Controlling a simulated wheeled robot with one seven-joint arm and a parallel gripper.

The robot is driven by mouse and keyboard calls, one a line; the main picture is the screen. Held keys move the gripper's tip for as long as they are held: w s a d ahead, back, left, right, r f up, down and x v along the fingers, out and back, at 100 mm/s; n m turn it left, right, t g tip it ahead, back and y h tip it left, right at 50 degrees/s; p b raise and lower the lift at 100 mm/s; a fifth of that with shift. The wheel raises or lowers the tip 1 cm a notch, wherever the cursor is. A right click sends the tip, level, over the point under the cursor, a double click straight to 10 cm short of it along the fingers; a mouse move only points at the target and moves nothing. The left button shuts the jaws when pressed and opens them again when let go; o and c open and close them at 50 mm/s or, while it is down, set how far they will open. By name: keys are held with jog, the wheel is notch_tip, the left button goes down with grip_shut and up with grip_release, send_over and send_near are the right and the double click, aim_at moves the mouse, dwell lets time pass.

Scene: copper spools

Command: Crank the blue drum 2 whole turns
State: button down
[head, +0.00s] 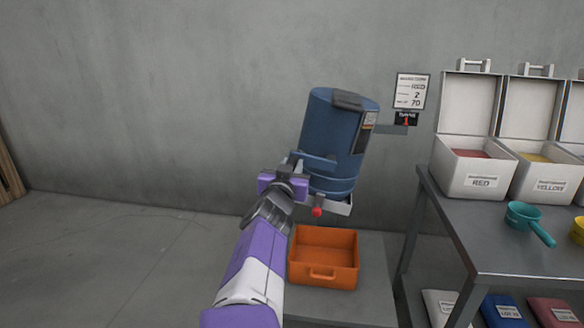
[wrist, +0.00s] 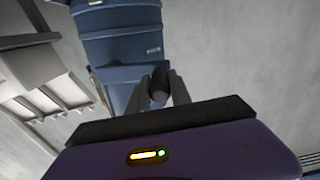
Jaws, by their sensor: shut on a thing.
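The blue drum (head: 332,125) is tilted on its mount by the wall, with a dark lid on top. Its blue crank arm (head: 316,161) reaches left across its front. My gripper (head: 294,163) is at the arm's left end, shut on the crank handle, which it largely hides in the head view. In the wrist view the dark crank handle (wrist: 159,86) sits between my two fingers (wrist: 160,92), and the drum (wrist: 122,45) is beyond it. A small black counter (head: 406,119) with a red mark is on the wall at the drum's right; its reading is too small to tell.
An orange tray (head: 298,268) stands empty on a low grey stand under the drum, below a pale spout (head: 340,208) and red knob (head: 317,212). At right a grey table (head: 500,240) holds open RED and YELLOW bins and a teal scoop (head: 522,217). The left floor is clear.

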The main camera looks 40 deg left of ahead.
jog(key=shift+s+a+r, duration=0.1)
jog(key=shift+r, duration=0.1)
jog(key=c, duration=1.3)
grip_release()
jog(key=shift+o, duration=0.7)
jog(key=shift+f, duration=0.15)
jog(key=shift+p, duration=0.45)
